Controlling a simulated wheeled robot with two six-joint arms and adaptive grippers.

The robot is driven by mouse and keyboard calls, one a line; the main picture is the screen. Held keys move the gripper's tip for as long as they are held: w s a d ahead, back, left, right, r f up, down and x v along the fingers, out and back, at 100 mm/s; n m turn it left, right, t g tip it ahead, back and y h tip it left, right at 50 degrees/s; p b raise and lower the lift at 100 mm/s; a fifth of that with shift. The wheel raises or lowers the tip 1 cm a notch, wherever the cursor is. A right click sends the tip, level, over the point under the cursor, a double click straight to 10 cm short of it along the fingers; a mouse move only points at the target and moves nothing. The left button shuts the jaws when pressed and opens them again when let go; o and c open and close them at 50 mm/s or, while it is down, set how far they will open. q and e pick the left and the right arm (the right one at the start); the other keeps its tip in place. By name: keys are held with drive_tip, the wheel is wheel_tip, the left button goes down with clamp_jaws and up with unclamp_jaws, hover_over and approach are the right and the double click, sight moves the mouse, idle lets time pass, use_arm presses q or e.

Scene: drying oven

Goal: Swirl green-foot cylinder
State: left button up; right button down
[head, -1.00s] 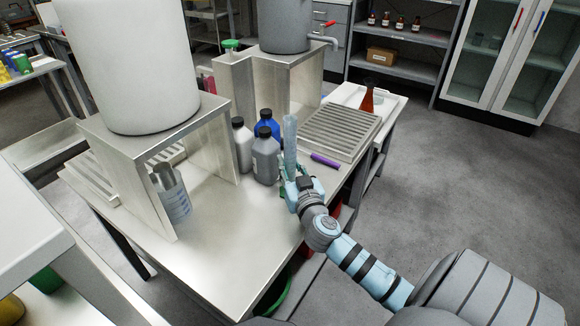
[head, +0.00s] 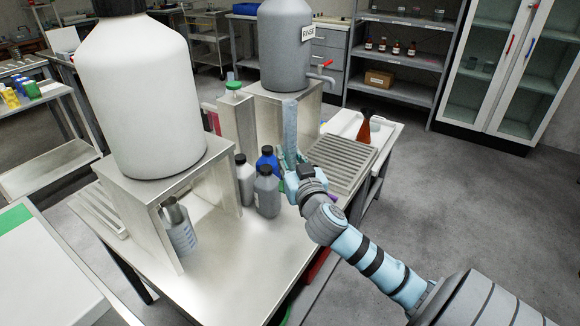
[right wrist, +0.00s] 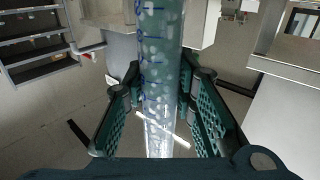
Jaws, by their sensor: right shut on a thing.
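A tall clear graduated cylinder (head: 290,128) stands roughly upright in my right gripper (head: 293,172), above the steel bench (head: 235,262). In the right wrist view the cylinder (right wrist: 160,75) has blue marks and pale spots, and the green perforated fingers of my right gripper (right wrist: 160,100) close around it from both sides. Its foot is hidden in the head view and I cannot make out a green colour on it. My left gripper is not in view.
A large white tank (head: 140,100) and a grey rinse tank (head: 286,45) stand on metal stands.

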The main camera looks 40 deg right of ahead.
sight(292, 129)
wheel_tip(292, 129, up, 4)
drive_tip(key=shift+p, duration=0.65)
wheel_tip(292, 129, up, 5)
drive_tip(key=p, duration=0.4)
drive_tip(key=shift+p, duration=0.35)
drive_tip(key=shift+f, duration=0.15)
